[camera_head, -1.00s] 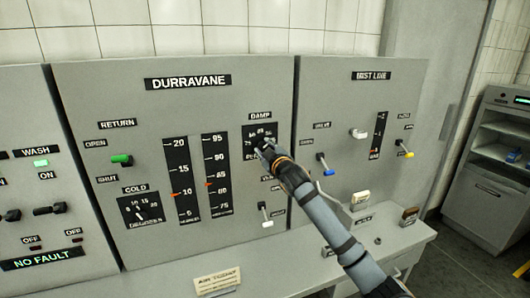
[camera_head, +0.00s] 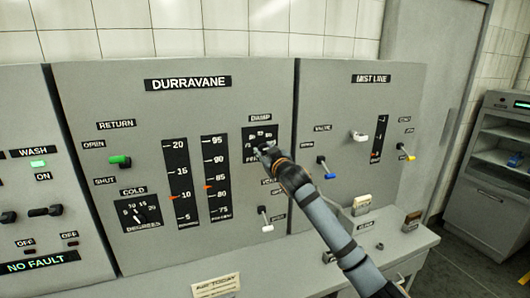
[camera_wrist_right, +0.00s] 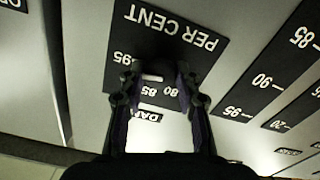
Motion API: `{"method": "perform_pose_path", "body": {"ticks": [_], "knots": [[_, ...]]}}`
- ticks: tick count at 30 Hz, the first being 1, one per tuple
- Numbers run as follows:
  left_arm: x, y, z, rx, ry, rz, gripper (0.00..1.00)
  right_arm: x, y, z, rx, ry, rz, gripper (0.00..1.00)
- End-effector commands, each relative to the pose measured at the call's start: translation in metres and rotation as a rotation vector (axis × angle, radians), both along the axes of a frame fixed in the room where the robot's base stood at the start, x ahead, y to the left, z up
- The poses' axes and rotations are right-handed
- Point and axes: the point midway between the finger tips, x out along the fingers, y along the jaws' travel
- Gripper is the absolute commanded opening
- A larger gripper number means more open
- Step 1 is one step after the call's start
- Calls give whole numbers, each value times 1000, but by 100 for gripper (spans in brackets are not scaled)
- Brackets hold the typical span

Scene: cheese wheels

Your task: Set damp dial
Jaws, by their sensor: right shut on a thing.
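The damp dial (camera_head: 252,133) is a black square plate with white numbers on the grey DURRAVANE panel, below its DAMP label. My right gripper (camera_head: 266,149) is at the dial, shut on its knob, and covers much of the plate. In the right wrist view the dial plate (camera_wrist_right: 190,60) reads PER CENT upside down. There the two fingers of my right gripper (camera_wrist_right: 155,85) stand on either side of the dark knob (camera_wrist_right: 152,70), which has a pale mark. The exact setting is hard to read. My left gripper is not in view.
Left of the damp dial are two black vertical scales (camera_head: 215,165) with orange pointers, the COLD dial (camera_head: 138,213) and a green RETURN lever (camera_head: 120,160). A white-tipped lever (camera_head: 265,219) sits just below my right gripper. The MIST LINE panel (camera_head: 345,100) is to the right. A ledge runs below.

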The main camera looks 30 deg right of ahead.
Motion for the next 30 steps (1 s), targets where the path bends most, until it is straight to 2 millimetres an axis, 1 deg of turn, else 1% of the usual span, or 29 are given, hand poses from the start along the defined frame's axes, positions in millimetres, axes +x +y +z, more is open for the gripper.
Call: {"method": "perform_pose_path", "body": {"ticks": [1,7,8,12,20,22,25,30], "knots": [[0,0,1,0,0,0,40,0,0,7,-6,-12,1,1],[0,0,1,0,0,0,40,0,0,7,-7,-12,0,1],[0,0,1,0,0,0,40,0,0,7,-7,-13,2,37],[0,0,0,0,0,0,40,0,0,5,-5,-8,1,55],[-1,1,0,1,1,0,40,0,0,2,-4,-3,0,55],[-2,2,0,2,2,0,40,-3,0,1,-6,-2,0,55],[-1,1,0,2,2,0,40,-16,3,1,-11,-2,0,55],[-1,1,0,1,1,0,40,-48,11,1,-16,0,1,55]]}}
